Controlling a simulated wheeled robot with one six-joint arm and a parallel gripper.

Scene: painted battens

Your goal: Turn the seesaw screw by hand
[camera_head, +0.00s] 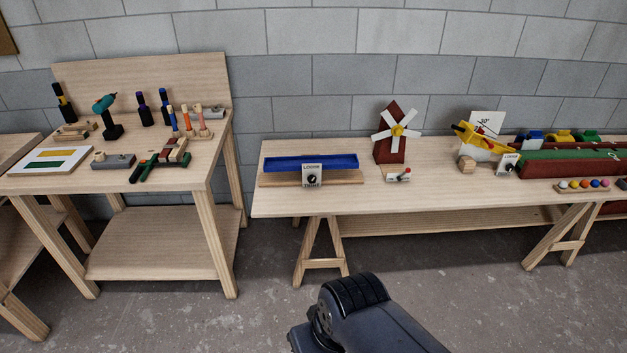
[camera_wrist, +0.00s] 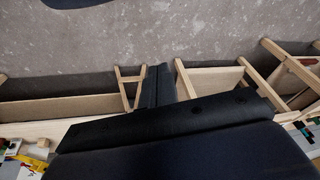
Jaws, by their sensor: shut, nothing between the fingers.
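The seesaw is a blue beam (camera_head: 283,163) on a flat wooden base, lying roughly level at the left of the long workbench in the head view. Its black screw knob (camera_head: 312,180) sits on a small white plate at the front, with lettering that looks like "LOOSE" above and "TIGHT" below. My gripper (camera_wrist: 159,70) shows in the wrist view as two dark fingers close together, shut and empty, over the floor side of the bench. In the head view only my dark arm shows, low in front of the bench and apart from the seesaw; the fingers are hidden there.
The long workbench (camera_head: 420,202) also bears a red windmill (camera_head: 390,145), a lever switch (camera_head: 398,175), and a yellow plane-like model (camera_head: 480,137) with another dial plate (camera_head: 507,166). A tool-covered table (camera_head: 70,186) stands left. The bench top in front of the seesaw is clear.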

